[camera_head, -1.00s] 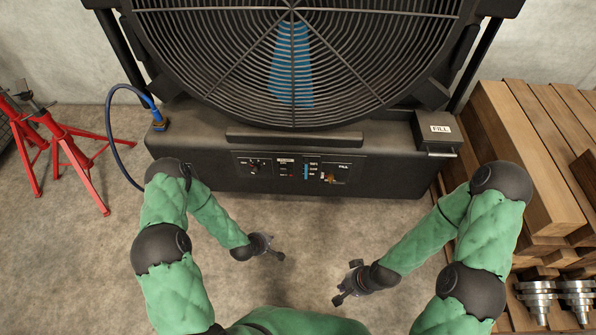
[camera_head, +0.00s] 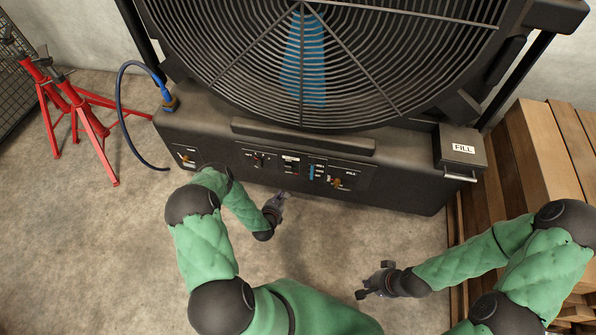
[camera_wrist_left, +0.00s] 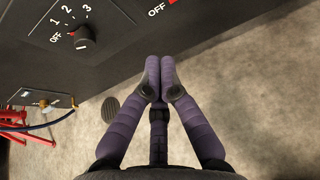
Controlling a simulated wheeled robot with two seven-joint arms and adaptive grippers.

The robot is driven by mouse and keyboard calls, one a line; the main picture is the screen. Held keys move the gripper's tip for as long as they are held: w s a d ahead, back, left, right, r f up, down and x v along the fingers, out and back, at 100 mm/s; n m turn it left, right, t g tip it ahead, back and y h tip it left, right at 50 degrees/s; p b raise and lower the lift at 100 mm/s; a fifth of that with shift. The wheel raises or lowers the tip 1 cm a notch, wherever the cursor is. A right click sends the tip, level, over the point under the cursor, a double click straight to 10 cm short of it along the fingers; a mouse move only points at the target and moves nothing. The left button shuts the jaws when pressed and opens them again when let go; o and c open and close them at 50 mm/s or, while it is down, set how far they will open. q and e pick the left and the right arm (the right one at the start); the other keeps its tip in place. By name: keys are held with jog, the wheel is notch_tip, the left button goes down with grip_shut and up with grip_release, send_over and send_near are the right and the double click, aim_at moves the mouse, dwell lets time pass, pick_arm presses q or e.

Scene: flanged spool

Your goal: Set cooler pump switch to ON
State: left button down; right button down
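The cooler's front panel carries a small switch block with a white label (camera_head: 290,163), right of a round knob (camera_head: 258,160). The switch's setting is too small to read. In the left wrist view the knob (camera_wrist_left: 84,37) is marked OFF, 1, 2, 3, with its red mark on the OFF side. Right of it, another OFF label (camera_wrist_left: 157,11) with a bit of red is cut by the top edge. My left gripper (camera_head: 279,198) is empty below and in front of the panel; its purple fingers (camera_wrist_left: 160,70) are together. My right gripper (camera_head: 370,281) hangs empty, apparently open, over the floor.
A blue gauge (camera_head: 311,172) and a valve panel (camera_head: 338,182) lie right of the switch block. The large fan grille (camera_head: 310,60) rises above. A FILL box (camera_head: 460,150) and stacked timber (camera_head: 545,150) stand right. Red stands (camera_head: 85,125) and a hose (camera_head: 120,110) are left.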

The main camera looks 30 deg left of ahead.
pick_arm(q)
jog(key=shift+w+n, duration=0.3)
jog(key=b, duration=0.5)
send_near(289, 170)
jog(key=w+f, duration=0.3)
jog(key=shift+w+a+r+b, duration=0.2)
jog(key=shift+w+a+b, duration=0.25)
jog(key=shift+w, duration=0.4)
